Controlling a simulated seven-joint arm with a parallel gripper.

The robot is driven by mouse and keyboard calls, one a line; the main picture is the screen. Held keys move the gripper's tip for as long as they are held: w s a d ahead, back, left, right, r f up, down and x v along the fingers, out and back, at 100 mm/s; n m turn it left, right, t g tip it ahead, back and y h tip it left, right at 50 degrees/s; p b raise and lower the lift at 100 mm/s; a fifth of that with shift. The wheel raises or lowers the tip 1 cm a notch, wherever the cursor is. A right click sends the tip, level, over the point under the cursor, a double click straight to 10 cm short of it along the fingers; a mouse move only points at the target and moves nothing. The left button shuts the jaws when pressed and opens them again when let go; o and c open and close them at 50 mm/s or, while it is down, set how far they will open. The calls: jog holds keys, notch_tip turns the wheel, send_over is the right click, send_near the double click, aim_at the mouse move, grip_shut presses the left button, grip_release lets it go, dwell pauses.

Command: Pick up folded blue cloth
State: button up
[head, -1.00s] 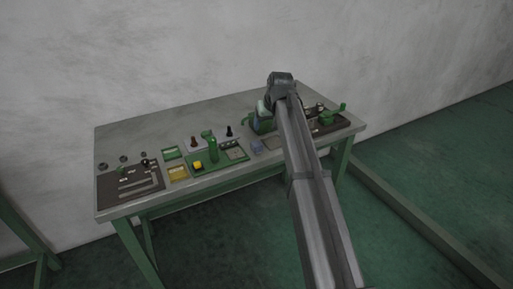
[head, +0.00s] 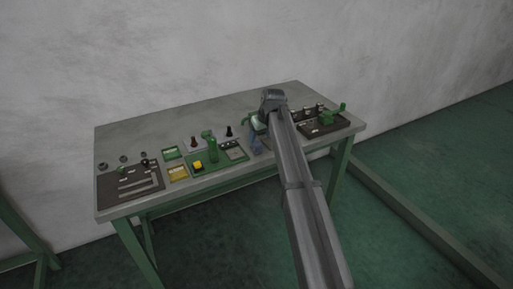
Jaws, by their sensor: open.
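The folded blue cloth (head: 256,147) is a small blue-grey patch near the table's front edge, just right of the green control panel. My gripper (head: 257,136) is low over the cloth, at the end of my arm, which reaches in from the lower right. The gripper is open. Its fingertips are small and partly hidden by the arm, so I cannot tell whether they touch the cloth.
The grey table (head: 140,137) has green legs. A green panel (head: 228,157) with a lever and yellow button is left of the cloth. A dark panel with a green handle (head: 328,117) is at the right, and a dark slotted panel (head: 130,182) at the left.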

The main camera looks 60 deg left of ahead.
aim_at(257, 144)
jog(key=shift+x, duration=2.95)
jog(key=shift+s, duration=0.15)
jog(key=shift+c, duration=0.5)
jog(key=shift+r, duration=0.1)
jog(key=c, duration=1)
jog(key=shift+o, duration=0.2)
notch_tip(257, 144, up, 10)
